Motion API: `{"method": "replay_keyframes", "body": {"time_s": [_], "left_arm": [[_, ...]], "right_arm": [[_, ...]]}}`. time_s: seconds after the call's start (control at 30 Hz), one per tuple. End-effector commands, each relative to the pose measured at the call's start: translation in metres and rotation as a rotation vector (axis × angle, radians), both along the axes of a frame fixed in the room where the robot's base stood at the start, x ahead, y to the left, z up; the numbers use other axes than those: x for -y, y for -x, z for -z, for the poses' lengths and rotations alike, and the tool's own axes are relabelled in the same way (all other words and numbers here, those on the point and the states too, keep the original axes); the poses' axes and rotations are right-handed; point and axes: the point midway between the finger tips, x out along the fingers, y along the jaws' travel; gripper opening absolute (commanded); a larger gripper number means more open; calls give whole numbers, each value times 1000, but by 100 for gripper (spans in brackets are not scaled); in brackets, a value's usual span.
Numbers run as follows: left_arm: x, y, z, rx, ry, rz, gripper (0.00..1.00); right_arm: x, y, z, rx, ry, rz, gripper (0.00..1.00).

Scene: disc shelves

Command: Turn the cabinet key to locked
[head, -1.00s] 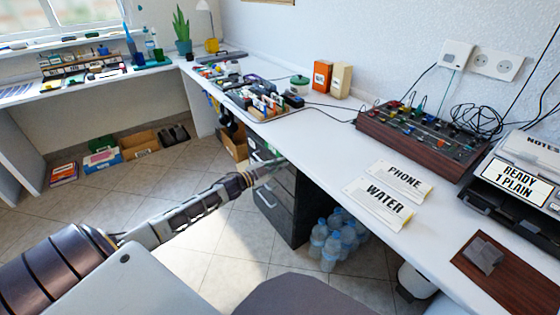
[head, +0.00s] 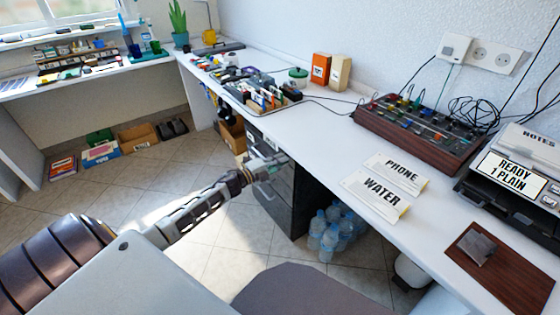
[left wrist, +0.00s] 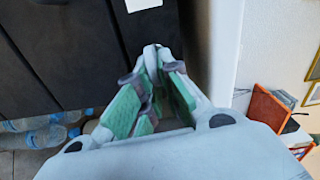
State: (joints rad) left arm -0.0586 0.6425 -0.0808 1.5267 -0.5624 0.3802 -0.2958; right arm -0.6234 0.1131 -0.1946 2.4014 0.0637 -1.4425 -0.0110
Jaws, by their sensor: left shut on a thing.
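The dark cabinet (head: 272,201) stands under the long white desk, and its front also fills the left of the left wrist view (left wrist: 60,45). My left gripper (head: 274,162) is at the upper part of the cabinet front, just below the desk edge. In the left wrist view my left gripper (left wrist: 152,62) has its green-padded fingers closed together at the tips against the dark front. It is shut on the key, which is mostly hidden between the fingertips. I cannot tell the key's angle. My right gripper is not in view.
The white desk edge (head: 300,165) runs close above my left gripper. Water bottles (head: 335,232) stand on the floor right of the cabinet. Boxes (head: 138,137) lie on the floor at the far left. The tiled floor before the cabinet is clear.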

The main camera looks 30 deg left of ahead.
Motion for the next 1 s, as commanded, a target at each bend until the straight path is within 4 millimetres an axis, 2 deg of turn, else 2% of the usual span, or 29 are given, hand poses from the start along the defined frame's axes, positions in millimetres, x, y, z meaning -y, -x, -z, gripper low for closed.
{"method": "replay_keyframes", "body": {"time_s": [0.17, 0.7, 0.73, 0.9, 1.0], "left_arm": [[1, 1, 3, 28, -69, 3, 0], [2, 1, 4, 42, -106, 3, 0], [2, 1, 4, 42, -106, 3, 8], [1, 1, 3, 42, -105, 2, 29], [1, 1, 3, 42, -105, 1, 29]], "right_arm": [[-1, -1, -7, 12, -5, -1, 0], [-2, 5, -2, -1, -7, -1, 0], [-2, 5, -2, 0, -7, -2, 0], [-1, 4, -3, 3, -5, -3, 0], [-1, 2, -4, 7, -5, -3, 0]]}}
